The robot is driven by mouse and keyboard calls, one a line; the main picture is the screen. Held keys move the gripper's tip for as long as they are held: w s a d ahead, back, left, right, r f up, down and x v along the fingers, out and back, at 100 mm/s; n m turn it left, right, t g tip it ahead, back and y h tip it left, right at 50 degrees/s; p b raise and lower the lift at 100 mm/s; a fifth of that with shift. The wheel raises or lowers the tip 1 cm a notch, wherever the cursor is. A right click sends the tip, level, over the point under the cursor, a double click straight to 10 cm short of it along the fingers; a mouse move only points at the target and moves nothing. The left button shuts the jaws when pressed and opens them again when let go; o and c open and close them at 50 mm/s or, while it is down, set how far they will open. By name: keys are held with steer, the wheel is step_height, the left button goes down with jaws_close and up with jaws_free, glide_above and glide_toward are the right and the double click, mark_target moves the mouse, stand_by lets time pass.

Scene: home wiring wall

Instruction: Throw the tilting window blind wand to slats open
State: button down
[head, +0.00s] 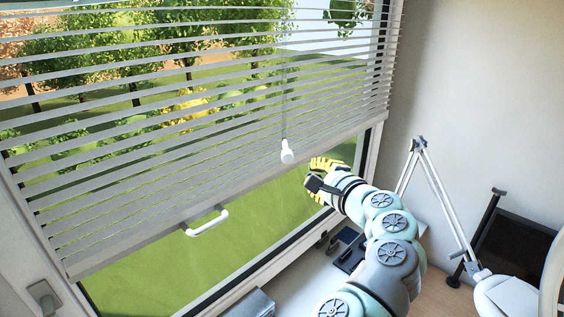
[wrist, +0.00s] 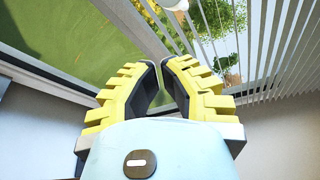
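The white window blind (head: 150,125) hangs over the window with gaps between its slats, so the garden shows through. Its tilt wand (head: 284,105) is a thin grey rod hanging in front of the slats, with a white knob (head: 287,152) at its lower end. My gripper (head: 318,172), with yellow ribbed fingers, is just right of and below the knob, apart from it. In the wrist view, the fingertips (wrist: 160,64) are close together with a narrow gap and nothing held between them. A white rounded piece, apparently the knob (wrist: 175,4), is cut off at the top edge beyond them.
A white handle (head: 208,222) is on the blind's bottom rail. A desk lamp (head: 432,185) and a dark monitor (head: 512,245) stand at the right. Small dark items (head: 347,247) lie on the surface below my arm. The space around the knob looks free.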

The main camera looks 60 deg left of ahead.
steer(key=s+d+r+p, duration=0.1)
steer(key=s+d+p, duration=0.3)
steer(key=s+d, duration=0.2)
steer(key=shift+s+d, duration=0.35)
steer(key=shift+s, duration=0.35)
steer(key=shift+r, duration=0.1)
stand_by(0.8)
